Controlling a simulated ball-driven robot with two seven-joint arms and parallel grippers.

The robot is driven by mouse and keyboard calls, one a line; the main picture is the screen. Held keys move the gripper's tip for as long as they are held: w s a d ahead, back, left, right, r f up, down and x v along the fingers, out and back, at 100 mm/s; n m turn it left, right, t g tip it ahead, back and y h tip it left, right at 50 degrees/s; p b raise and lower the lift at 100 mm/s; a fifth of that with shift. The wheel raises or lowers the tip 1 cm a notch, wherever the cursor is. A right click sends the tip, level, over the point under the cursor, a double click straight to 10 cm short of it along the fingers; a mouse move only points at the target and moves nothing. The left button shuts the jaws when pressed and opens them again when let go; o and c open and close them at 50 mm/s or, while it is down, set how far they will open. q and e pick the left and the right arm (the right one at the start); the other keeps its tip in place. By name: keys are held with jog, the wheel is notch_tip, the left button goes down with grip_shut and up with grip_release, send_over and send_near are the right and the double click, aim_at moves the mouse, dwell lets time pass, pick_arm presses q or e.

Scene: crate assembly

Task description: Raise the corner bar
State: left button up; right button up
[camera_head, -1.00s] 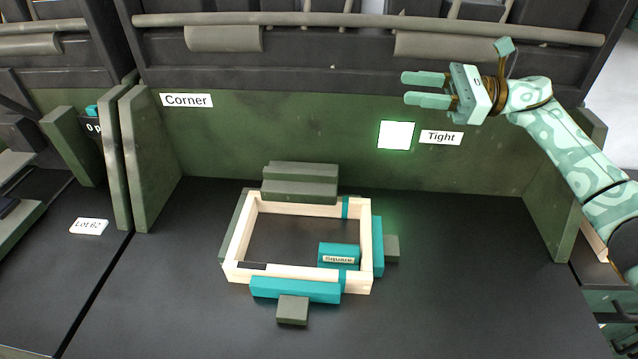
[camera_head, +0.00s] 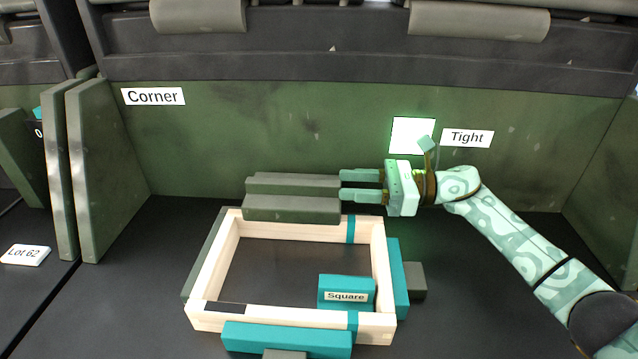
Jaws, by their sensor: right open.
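A white "Corner" label (camera_head: 153,96) is on the green back wall at the left; I cannot tell which part is the corner bar. A pale wooden frame (camera_head: 212,268) lies on the dark bench. A teal block marked "Square" (camera_head: 346,284) sits inside its near right corner. Teal bars lie along its near side (camera_head: 285,340) and right side (camera_head: 398,278). Dark green blocks (camera_head: 291,208) stand behind its far side. My right gripper (camera_head: 343,186) is open, its fingers pointing left at the right end of these blocks; contact is unclear. My left gripper is not in view.
A lit white panel (camera_head: 412,136) and a "Tight" label (camera_head: 467,138) are on the back wall behind my right arm. Green upright panels (camera_head: 105,170) stand at the left. A "Lot 62" tag (camera_head: 25,255) lies further left. The bench right of the frame is mostly clear.

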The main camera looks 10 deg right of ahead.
aim_at(319, 182)
jog(key=a, duration=0.3)
jog(key=w+a, duration=0.1)
jog(key=a, duration=0.2)
jog(key=shift+w+a, duration=0.15)
jog(key=shift+a, duration=0.1)
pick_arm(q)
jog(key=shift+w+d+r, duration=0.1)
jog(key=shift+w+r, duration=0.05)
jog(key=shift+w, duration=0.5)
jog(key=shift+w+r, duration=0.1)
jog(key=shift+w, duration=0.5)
